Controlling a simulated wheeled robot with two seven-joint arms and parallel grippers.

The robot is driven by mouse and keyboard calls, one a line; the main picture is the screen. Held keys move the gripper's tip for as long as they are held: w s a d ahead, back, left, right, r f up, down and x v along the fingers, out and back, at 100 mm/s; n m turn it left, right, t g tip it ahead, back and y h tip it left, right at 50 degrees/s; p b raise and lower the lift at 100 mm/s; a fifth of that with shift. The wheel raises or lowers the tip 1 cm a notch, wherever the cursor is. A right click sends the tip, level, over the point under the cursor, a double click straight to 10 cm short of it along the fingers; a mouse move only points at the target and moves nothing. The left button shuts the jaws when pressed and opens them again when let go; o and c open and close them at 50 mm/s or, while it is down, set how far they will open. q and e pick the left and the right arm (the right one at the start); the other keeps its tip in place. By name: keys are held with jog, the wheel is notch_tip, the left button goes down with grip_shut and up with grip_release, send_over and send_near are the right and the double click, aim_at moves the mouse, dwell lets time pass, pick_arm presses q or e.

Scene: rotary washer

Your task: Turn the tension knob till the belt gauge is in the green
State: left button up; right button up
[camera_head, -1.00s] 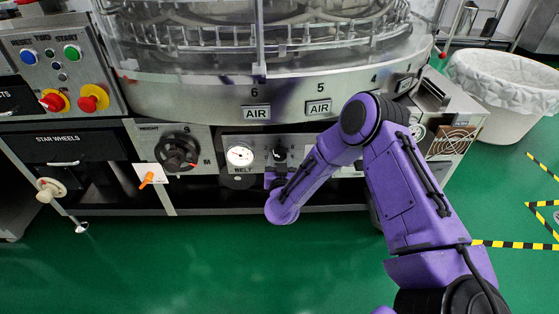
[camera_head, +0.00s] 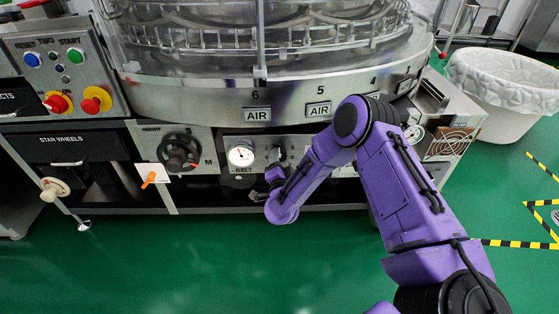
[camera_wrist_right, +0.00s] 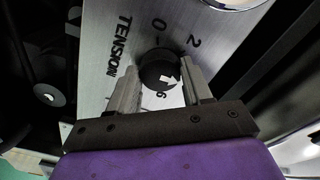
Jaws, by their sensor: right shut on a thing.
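The tension knob (camera_wrist_right: 158,68) is round and black with a white arrow, on a silver panel marked TENSION, 0, 2 and 6 in the right wrist view. My right gripper (camera_wrist_right: 162,78) is shut on it, one finger on each side. In the head view the knob (camera_head: 277,155) shows small, just above my right gripper (camera_head: 273,168). The belt gauge (camera_head: 240,155) is a white round dial left of the knob, above the word BELT. Its needle is too small to read surely. My left gripper is not in view.
Red stop buttons (camera_head: 92,100) are at the upper left. A white-lined bin (camera_head: 507,85) stands at the right. The green floor in front is clear.

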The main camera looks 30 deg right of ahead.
jog(key=shift+f+m, duration=0.1)
jog(key=shift+m, duration=1.4)
jog(key=shift+a, duration=0.1)
jog(key=o, duration=1)
jog(key=shift+o, duration=0.2)
jog(key=p+v, duration=0.2)
jog(key=v, duration=0.8)
jog(key=shift+s, duration=0.3)
